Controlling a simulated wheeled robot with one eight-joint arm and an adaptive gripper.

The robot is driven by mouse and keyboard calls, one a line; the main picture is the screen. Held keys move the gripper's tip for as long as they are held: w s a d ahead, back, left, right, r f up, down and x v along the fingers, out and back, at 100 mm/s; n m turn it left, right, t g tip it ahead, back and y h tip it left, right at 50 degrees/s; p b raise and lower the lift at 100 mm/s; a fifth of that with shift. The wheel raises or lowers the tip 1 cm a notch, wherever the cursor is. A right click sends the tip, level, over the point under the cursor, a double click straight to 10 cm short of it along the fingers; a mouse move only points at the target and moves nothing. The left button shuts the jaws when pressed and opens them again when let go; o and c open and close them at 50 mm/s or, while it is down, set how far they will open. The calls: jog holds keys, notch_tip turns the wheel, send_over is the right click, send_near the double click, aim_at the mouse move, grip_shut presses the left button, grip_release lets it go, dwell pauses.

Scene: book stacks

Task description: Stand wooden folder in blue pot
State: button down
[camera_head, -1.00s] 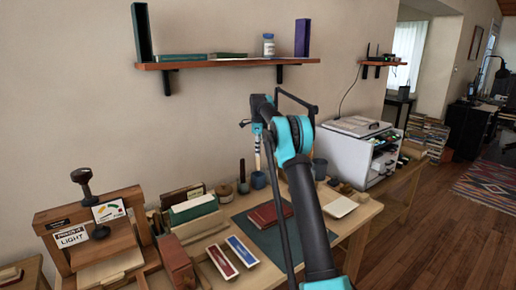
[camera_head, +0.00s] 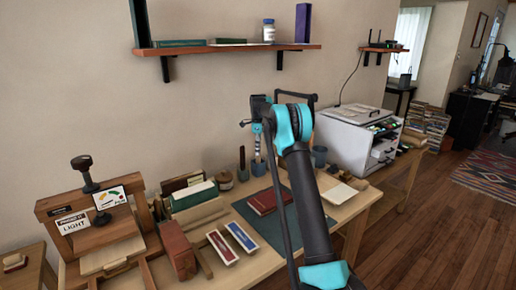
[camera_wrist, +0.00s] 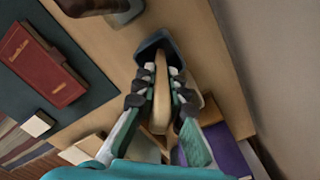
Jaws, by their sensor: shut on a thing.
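My gripper (camera_wrist: 158,90) is shut on the wooden folder (camera_wrist: 162,88), a slim pale piece held lengthwise between the dark finger pads. The blue pot (camera_wrist: 147,52) is a small dark-blue cup just past the fingertips in the wrist view. The folder's far end overlaps the pot's opening; how deep it reaches is unclear. In the head view my gripper (camera_head: 257,154) points down right above the blue pot (camera_head: 258,169), which stands upright on the workbench. The folder is too small to make out there.
A dark red book (camera_head: 268,201) lies on a green mat (camera_head: 288,221) in front of the pot. A wall shelf (camera_head: 225,49) hangs above.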

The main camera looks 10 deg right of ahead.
jog(key=shift+f, duration=0.15)
jog(key=c, duration=1.5)
grip_release()
notch_tip(320, 180, up, 12)
jog(key=shift+s, duration=0.1)
